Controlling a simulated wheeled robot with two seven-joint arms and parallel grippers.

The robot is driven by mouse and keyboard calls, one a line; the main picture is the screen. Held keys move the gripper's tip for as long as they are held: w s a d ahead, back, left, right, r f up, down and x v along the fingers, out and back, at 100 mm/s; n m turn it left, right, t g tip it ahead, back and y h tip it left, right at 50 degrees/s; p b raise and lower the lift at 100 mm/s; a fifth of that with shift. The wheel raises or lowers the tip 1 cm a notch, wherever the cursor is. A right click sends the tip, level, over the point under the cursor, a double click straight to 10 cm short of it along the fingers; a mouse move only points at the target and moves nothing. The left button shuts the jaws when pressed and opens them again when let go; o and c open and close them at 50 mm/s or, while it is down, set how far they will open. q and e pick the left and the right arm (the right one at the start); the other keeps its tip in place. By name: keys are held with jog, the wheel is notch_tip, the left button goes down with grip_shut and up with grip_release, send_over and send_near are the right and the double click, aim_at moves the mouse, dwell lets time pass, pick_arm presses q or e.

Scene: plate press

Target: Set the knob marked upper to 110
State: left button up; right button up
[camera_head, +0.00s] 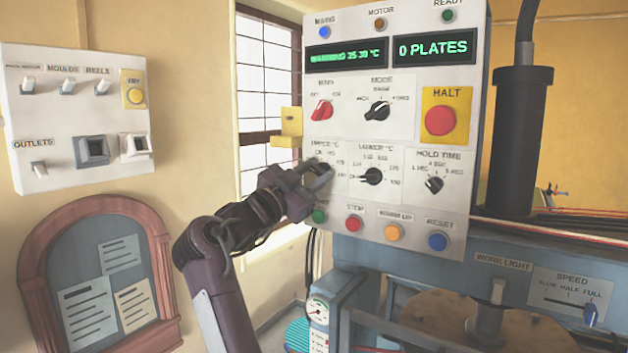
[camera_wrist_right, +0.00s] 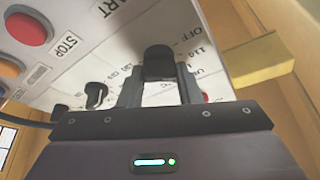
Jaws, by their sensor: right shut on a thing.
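The knob marked upper is mostly hidden behind my right gripper (camera_head: 312,176) in the head view, below its "UPPER °C" label. In the wrist view the black upper knob (camera_wrist_right: 158,64) sits between the two fingers of my right gripper (camera_wrist_right: 159,88), which is shut on it. The dial marks "OFF" and "110" show to the right of the knob there. I cannot tell which mark the knob points at. My left gripper is in neither view.
The lower knob (camera_head: 372,176) and hold time knob (camera_head: 433,184) are to the right on the same panel. Start, stop and other buttons run below, with the red stop button (camera_head: 354,223) close to my gripper. A yellow bracket (camera_head: 290,127) juts from the panel's left edge.

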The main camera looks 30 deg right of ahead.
dwell(0.4)
jog(key=o, duration=1)
